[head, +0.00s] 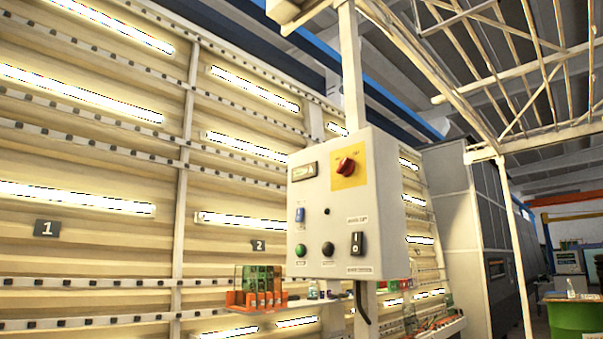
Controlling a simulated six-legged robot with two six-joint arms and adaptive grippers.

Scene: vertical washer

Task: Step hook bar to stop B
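A pale control box (347,205) hangs on a post in the middle of the head view. It carries a small display (304,172) that seems to show an A, and a red rotary switch (346,167) on a yellow plate. Below are a blue switch (300,214), a green button (301,250), a black button (328,249) and a black rocker switch (357,243). I cannot pick out the hook bar or a stop B mark for certain. Neither of my grippers shows.
A lit slatted wall with plates marked 1 (46,229) and 2 (258,246) stands behind and left.

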